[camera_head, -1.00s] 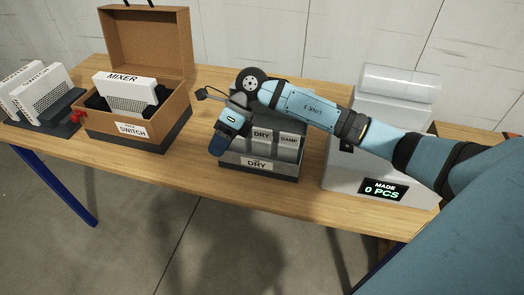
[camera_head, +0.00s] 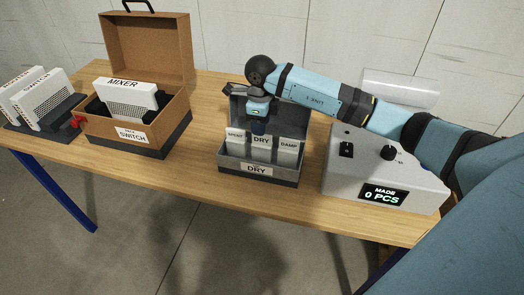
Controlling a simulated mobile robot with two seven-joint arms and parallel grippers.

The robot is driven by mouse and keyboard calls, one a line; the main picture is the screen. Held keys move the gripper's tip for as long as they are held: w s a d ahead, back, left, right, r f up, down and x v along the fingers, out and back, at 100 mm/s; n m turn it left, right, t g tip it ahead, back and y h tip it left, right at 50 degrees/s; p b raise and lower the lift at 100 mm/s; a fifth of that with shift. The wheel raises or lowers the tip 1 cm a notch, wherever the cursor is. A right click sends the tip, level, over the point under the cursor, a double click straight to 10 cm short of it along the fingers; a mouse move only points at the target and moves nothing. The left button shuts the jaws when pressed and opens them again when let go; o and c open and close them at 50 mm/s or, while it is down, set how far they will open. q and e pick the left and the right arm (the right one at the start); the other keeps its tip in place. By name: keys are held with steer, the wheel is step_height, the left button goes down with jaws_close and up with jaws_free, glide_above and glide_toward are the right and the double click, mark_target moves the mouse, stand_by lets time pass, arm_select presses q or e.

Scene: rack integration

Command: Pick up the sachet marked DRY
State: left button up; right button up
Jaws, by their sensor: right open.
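The sachet marked DRY (camera_head: 261,145) is white and stands upright in the middle of a grey box (camera_head: 228,169). A sachet marked SPENT (camera_head: 236,143) stands on its left and one marked DAMP (camera_head: 288,148) on its right. The box carries a DRY label on its front. My right gripper (camera_head: 258,128) points down just above and behind the top of the DRY sachet. It is open with nothing visible in it; its fingertips are small and hard to make out. Whether it touches the sachet cannot be told. My left gripper is not in view.
A brown case (camera_head: 178,120) labelled SWITCH stands open on the left, with a white MIXER unit (camera_head: 127,97) in it. More white units (camera_head: 40,92) stand in a dark rack at far left. A machine (camera_head: 345,175) reading MADE 0 PCS stands right. Bare wooden table lies in front.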

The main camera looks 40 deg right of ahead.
mark_target(262, 147)
steer(key=f+p, duration=0.1)
steer(key=f, duration=0.4)
steer(key=shift+d+f, duration=0.1)
steer(key=shift+d, duration=0.1)
steer(key=shift+s, duration=0.1)
steer(key=shift+c, duration=0.4)
jaws_close()
